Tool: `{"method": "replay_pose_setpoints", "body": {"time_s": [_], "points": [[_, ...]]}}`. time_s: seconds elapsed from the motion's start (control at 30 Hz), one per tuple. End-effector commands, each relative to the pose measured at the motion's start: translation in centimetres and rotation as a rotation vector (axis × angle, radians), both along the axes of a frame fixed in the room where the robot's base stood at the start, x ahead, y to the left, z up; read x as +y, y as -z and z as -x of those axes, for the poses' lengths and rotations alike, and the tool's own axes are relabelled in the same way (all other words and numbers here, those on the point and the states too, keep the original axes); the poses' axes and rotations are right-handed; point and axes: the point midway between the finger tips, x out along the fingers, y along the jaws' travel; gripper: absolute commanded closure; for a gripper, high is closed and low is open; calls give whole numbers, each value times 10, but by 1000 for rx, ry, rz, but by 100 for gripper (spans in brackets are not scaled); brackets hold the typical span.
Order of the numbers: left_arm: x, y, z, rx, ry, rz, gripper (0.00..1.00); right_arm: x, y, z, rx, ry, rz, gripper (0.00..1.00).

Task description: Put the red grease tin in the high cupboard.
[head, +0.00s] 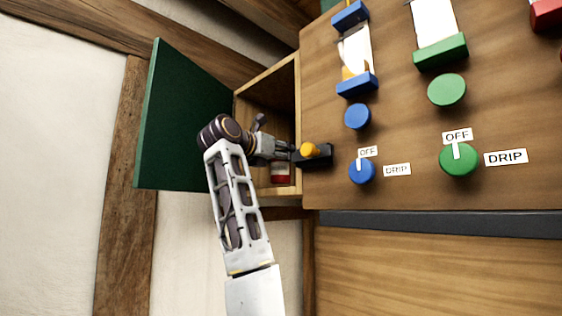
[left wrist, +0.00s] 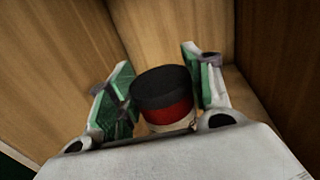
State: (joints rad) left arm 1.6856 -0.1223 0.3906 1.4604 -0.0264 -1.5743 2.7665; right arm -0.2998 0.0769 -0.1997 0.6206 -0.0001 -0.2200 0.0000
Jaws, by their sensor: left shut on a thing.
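The red grease tin (left wrist: 168,102) sits between the two green-padded fingers of my left gripper (left wrist: 163,88) in the left wrist view. Its dark lid faces the camera, and its lower part is partly hidden by the gripper body. In the head view my left gripper (head: 276,148) reaches into the open wooden cupboard (head: 268,88) and is shut on the tin. My right gripper is not in view.
The green cupboard door (head: 180,120) stands open to the left of my left arm. Right of the cupboard, a wooden panel (head: 400,110) carries a black block with a yellow knob (head: 312,150), a blue knob (head: 362,171) and a green knob (head: 459,160), with "OFF" and "DRIP" labels.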

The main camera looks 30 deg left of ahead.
Motion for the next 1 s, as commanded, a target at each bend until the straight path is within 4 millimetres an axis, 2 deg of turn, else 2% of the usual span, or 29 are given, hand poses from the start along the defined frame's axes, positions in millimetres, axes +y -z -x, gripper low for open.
{"method": "replay_pose_setpoints", "body": {"time_s": [0.23, 0.77, 0.8, 0.93, 1.0], "points": [[0, 14, 1, -3, 1, -1, 82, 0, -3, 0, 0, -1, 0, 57], [-1, 19, 1, -3, 1, 0, 82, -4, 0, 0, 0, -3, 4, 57], [-1, 19, 0, -1, 1, 0, 47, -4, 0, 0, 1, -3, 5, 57], [0, 19, 0, -1, 1, 0, 30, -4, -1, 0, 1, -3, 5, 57], [0, 19, 0, -1, 1, 0, 28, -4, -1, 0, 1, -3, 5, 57]]}}
